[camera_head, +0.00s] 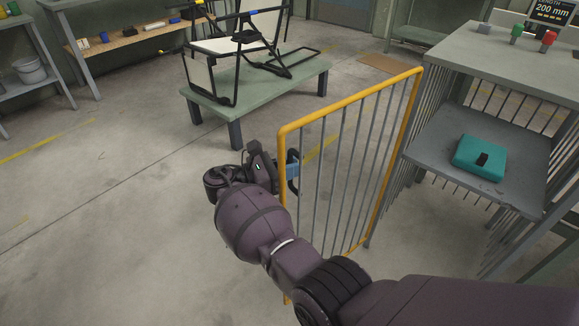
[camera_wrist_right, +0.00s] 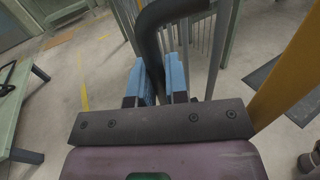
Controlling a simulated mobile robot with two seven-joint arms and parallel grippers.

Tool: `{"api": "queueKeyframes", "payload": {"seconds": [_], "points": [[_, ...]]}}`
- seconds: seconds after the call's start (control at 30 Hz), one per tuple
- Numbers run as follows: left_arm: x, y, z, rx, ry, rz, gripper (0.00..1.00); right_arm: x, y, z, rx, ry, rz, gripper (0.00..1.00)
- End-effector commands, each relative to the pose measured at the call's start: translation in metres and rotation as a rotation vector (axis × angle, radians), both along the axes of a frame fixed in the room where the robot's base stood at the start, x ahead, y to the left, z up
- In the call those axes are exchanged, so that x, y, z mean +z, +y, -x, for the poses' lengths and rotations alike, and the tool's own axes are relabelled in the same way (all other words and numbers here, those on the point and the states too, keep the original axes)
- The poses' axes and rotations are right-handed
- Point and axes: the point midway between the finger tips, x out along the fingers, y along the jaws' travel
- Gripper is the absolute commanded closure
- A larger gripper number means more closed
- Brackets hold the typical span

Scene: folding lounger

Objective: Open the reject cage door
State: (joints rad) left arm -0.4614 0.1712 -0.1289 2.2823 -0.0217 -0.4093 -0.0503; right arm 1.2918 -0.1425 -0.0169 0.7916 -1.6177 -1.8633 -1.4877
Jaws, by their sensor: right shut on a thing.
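The reject cage door (camera_head: 348,97) has a yellow frame with grey vertical bars. It stands swung out from the cage (camera_head: 470,55), so the cage front is uncovered and its shelf shows. My right gripper (camera_head: 291,165) is at the door's free edge, shut on the black door handle (camera_head: 293,186). In the right wrist view the blue fingertips (camera_wrist_right: 159,82) lie on either side of the curved black handle (camera_wrist_right: 150,28). The yellow frame (camera_wrist_right: 289,75) is to the right there. My left gripper is in neither view.
A teal case (camera_head: 479,154) lies on the cage shelf (camera_head: 425,150). A green table (camera_head: 262,92) bearing a black-framed lounger (camera_head: 228,47) stands behind the door. Shelving with a bucket (camera_head: 30,70) is at far left. The floor left of the door is clear.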

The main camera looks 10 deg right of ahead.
Motion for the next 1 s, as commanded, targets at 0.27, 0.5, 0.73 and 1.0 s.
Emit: {"api": "queueKeyframes", "payload": {"seconds": [0.27, 0.5, 0.73, 1.0], "points": [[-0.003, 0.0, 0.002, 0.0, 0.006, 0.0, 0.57, -0.001, -0.001, 0.0, -0.001, 0.002, -0.001, 0.62], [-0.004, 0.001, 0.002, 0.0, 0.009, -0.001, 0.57, 0.0, 0.001, 0.0, 0.0, 0.001, 0.0, 0.62], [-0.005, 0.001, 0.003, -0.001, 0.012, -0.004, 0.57, -0.001, 0.026, 0.004, 0.002, 0.001, -0.001, 0.62], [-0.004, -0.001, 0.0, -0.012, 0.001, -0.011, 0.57, -0.003, 0.063, 0.011, 0.001, 0.004, 0.0, 0.62]]}}
